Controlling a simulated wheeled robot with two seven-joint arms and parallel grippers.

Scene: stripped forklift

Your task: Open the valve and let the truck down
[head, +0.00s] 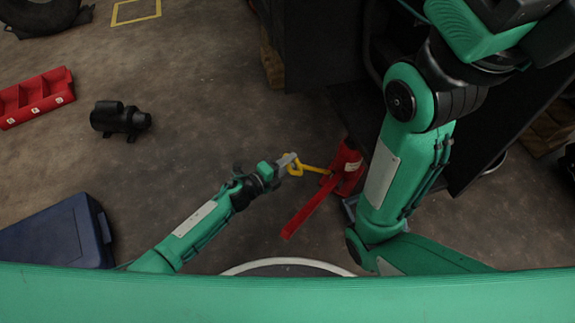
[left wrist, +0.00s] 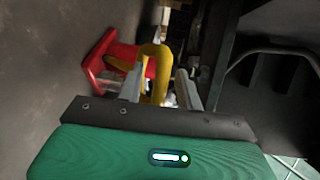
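A red jack (head: 347,168) stands on the floor at the edge of the dark forklift (head: 322,40). A yellow valve handle (head: 313,169) with a looped end sticks out from it to the left, and a red lever (head: 306,210) slopes toward me. My left gripper (head: 290,163) is at the loop end. In the left wrist view the yellow handle (left wrist: 157,68) stands between the two separated fingers (left wrist: 160,85), with a gap visible beside the right finger. The red jack (left wrist: 108,62) is behind it. My right arm is folded at the right; its gripper is out of view.
A black motor-like part (head: 119,119) and a red tray (head: 36,97) lie on the floor at the left. A blue case (head: 58,233) is at lower left. Wooden blocks (head: 271,58) sit by the forklift. The floor left of the jack is clear.

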